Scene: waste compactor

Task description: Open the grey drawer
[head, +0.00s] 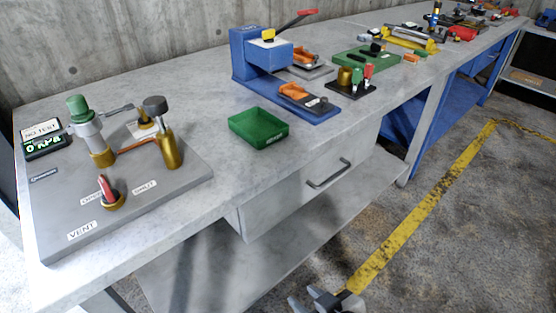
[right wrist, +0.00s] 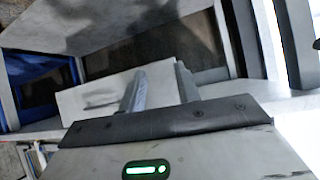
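The grey drawer (head: 285,201) hangs under the workbench top, and its front looks shut. A dark bar handle (head: 328,175) is on its front. My right gripper (head: 312,300) is at the bottom edge of the head view, below and in front of the drawer, apart from the handle. In the right wrist view its two fingers (right wrist: 160,88) are spread with nothing between them. A pale panel (right wrist: 88,101), seemingly the drawer front, shows beyond and left of the fingers. My left gripper is in neither view.
The workbench top (head: 215,190) carries a valve panel (head: 150,200), a green tray (head: 258,127) and a blue press (head: 262,65). A lower shelf (head: 200,265) runs beneath the drawer. The floor (head: 470,220) in front is open, with a yellow line (head: 420,210).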

